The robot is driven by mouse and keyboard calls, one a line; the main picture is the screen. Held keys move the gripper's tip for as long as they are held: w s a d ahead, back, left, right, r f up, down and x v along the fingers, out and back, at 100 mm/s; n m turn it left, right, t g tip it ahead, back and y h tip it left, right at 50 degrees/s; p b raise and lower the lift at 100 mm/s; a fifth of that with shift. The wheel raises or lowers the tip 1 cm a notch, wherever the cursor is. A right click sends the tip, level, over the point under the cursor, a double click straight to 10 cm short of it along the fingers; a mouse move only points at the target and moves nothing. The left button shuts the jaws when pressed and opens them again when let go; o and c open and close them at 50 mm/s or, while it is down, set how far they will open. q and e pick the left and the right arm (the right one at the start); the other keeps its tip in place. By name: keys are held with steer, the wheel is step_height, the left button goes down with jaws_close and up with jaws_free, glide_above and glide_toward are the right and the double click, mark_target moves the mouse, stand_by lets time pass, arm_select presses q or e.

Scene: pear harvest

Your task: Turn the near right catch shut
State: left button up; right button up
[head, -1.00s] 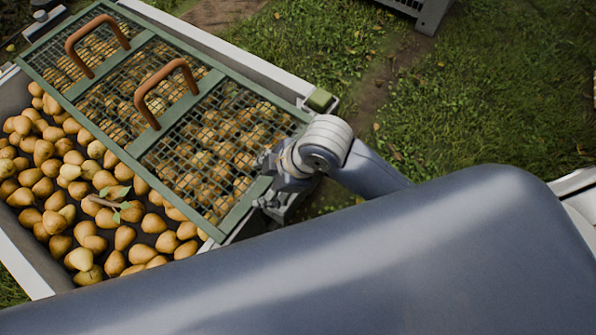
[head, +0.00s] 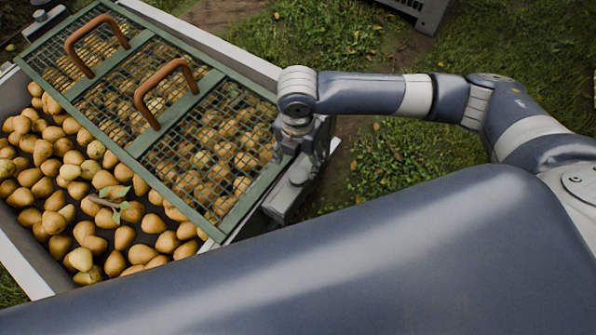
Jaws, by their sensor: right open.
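My right gripper (head: 289,178) points down over the right end of the bin, close beside the right edge of the green mesh lid (head: 238,212). It is open, and I see nothing held in it. The near right catch cannot be made out; the gripper covers the near right corner of the lid. The green catch at the far right corner is hidden behind my right arm. The lid lies across the far part of the bin, with two brown handles (head: 167,78). My left gripper is not in view.
The grey bin (head: 22,262) holds many pears (head: 125,237), with a leafy twig (head: 107,204) on top. Grass surrounds it on the right. A grey crate (head: 428,14) stands at the top right. My own blue arm link fills the foreground.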

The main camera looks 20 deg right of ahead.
mark_target(299, 174)
step_height(299, 174, down, 8)
steer(key=shift+f, duration=0.2)
jaws_close()
stand_by(0.4)
